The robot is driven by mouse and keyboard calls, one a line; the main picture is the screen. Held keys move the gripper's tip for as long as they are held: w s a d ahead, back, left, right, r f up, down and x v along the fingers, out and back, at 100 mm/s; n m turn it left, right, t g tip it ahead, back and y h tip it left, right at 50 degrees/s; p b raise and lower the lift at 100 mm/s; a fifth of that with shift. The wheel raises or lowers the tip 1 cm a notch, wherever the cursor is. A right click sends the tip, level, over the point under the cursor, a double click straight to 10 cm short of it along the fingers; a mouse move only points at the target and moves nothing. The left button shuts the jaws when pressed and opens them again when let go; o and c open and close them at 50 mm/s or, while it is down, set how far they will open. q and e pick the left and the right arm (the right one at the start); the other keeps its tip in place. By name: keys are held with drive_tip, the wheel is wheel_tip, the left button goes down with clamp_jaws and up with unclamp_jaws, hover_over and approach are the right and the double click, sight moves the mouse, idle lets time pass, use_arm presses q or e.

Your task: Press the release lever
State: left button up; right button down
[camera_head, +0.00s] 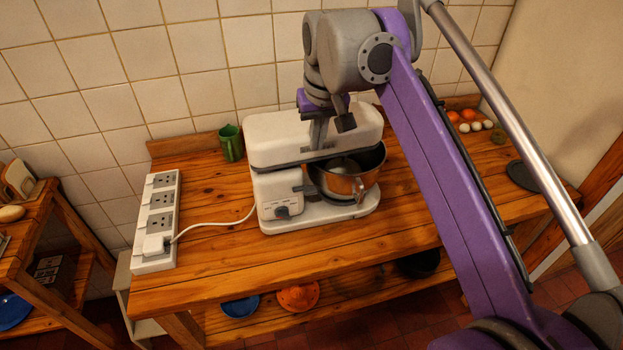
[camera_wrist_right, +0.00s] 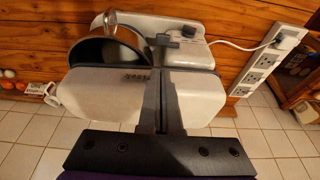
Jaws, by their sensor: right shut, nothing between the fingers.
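A white stand mixer (camera_head: 275,140) stands on the wooden table, its head lowered over a metal bowl (camera_head: 345,185). It also shows upside down in the right wrist view (camera_wrist_right: 100,95). A grey dial (camera_head: 284,211) is on its base. A small grey piece that may be the release lever shows beside the dial in the right wrist view (camera_wrist_right: 163,39); I cannot be sure. My right gripper (camera_head: 318,133) is shut and empty, pointing down at the top of the mixer head. In the wrist view its fingers (camera_wrist_right: 163,105) overlap the head; whether they touch it is unclear. My left gripper is not in view.
A power strip (camera_head: 142,222) with the mixer's plug lies at the table's left end. A green cup (camera_head: 230,143) stands behind the mixer by the tiled wall. Eggs (camera_head: 476,126) and a dark round plate (camera_head: 522,176) are at the right. The table's front left is clear.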

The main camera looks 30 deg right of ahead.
sight(312, 188)
drive_tip(key=x, duration=0.4)
drive_tip(key=b+x, duration=0.1)
drive_tip(key=x, duration=0.8)
drive_tip(key=shift+s+a+f, duration=0.1)
drive_tip(key=shift+s, duration=0.3)
drive_tip(key=shift+f, duration=0.45)
